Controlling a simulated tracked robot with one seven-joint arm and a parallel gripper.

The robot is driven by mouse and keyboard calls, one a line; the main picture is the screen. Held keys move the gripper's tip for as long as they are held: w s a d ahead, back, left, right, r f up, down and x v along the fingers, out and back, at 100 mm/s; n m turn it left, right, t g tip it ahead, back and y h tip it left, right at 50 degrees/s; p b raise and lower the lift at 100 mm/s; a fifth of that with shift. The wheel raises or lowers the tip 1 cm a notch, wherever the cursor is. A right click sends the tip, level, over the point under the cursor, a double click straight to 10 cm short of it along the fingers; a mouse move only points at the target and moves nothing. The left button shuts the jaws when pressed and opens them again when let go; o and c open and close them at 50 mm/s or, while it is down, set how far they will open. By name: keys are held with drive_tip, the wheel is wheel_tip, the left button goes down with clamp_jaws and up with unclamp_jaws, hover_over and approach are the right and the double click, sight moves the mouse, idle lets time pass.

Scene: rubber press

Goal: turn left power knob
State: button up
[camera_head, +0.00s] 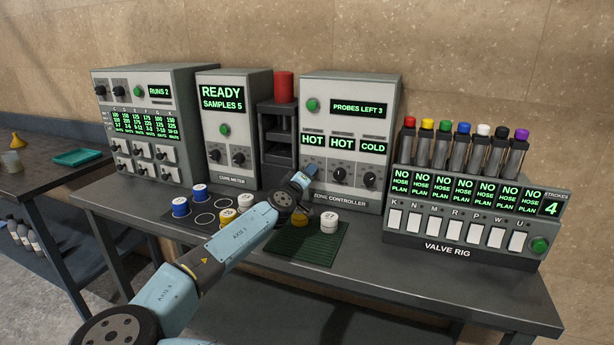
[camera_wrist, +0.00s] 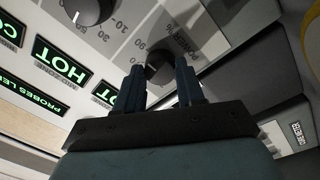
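The zone controller (camera_head: 347,90) is a grey box with PROBES LEFT 3, HOT, HOT and COLD displays and black knobs under them. In the head view my gripper (camera_head: 307,172) is at its lower left and covers the left power knob. In the wrist view the left power knob (camera_wrist: 158,66) is black and round, with a printed scale marked POWER % around it. The two dark fingers of my gripper (camera_wrist: 160,75) stand on either side of the knob, and it fills the narrow gap between them. The knob's pointer mark is not clear.
The middle knob (camera_head: 340,175) also shows in the wrist view (camera_wrist: 90,10). The curemeter (camera_head: 233,120) and a dark press with a red cylinder (camera_head: 284,86) stand left. The valve rig (camera_head: 470,215) stands right.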

drive_tip(key=o, duration=0.5)
drive_tip(key=shift+f, duration=0.1)
drive_tip(key=shift+c, duration=0.2)
drive_tip(key=v, duration=1.3)
drive_tip(key=shift+s+a, duration=0.2)
drive_tip(key=shift+s, duration=0.05)
drive_tip(key=shift+f, duration=0.1)
